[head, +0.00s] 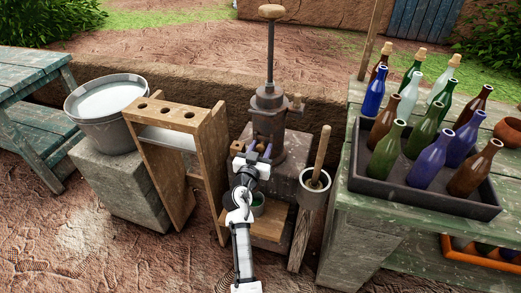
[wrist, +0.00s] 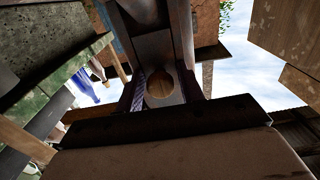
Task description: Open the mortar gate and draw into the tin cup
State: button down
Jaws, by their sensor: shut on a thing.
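A dark iron pump-like device (head: 270,110) with a tall rod and wooden top knob stands on a block at the centre. My gripper (head: 259,150) is at the front of its lower part, with its fingers closed around a small part there. In the wrist view a round wooden knob (wrist: 160,88) shows between the fingers, so it looks like the gate's handle. Whether the gate is open cannot be told. What looks like the tin cup (head: 259,207) stands on a low wooden shelf below my gripper, partly hidden by my arm. Its contents are unclear.
A wooden rack (head: 180,118) with holes stands close on the left, beside a bucket (head: 108,112) on a stone block. A mortar with a pestle (head: 320,155) stands on a post close on the right. A bottle tray (head: 430,205) sits on the green table (head: 375,245).

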jog(key=c, duration=1.2)
grip_release()
jog(key=shift+f, duration=0.25)
jog(key=b+v, duration=0.4)
jog(key=v, duration=1)
